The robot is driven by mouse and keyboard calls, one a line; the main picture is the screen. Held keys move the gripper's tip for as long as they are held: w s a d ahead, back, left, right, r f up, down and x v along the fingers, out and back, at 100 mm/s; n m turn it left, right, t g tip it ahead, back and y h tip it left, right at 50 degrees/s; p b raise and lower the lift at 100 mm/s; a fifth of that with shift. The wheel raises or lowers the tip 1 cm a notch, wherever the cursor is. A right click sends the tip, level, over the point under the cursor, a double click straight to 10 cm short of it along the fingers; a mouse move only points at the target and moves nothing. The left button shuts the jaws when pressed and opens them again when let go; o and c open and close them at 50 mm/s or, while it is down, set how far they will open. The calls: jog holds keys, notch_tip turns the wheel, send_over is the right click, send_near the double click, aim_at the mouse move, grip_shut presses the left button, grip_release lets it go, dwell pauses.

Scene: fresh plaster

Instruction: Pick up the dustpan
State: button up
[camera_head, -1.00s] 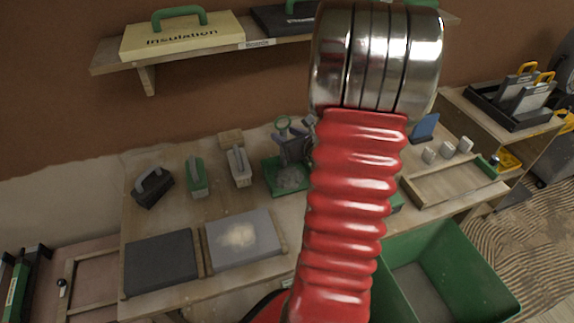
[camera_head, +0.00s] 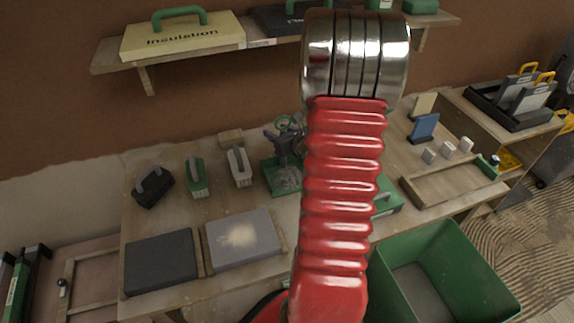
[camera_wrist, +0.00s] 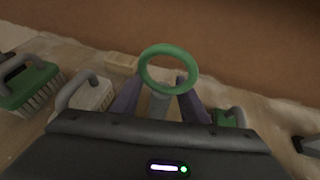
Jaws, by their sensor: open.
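The dustpan (camera_head: 288,181) is green with grey dust in its pan, standing on the workbench near the wall. Its upright handle ends in a green ring, which shows large in the wrist view (camera_wrist: 143,70). My gripper (camera_head: 281,137) is dark and sits at the handle, above the pan. In the wrist view my gripper (camera_wrist: 159,88) is open, with one finger on each side of the grey handle stem below the ring. I cannot tell whether either finger touches the stem. The wrist housing hides the pan in that view.
Brushes stand left of the dustpan: a grey-handled one (camera_head: 239,168), a green one (camera_head: 196,178) and a dark float-like tool (camera_head: 153,187). A grey slab (camera_head: 265,243) lies in front. A green bin (camera_head: 450,245) stands at the front right. A shelf (camera_head: 275,42) runs above.

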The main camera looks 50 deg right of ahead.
jog(key=shift+c, duration=0.4)
grip_shut()
dwell(0.4)
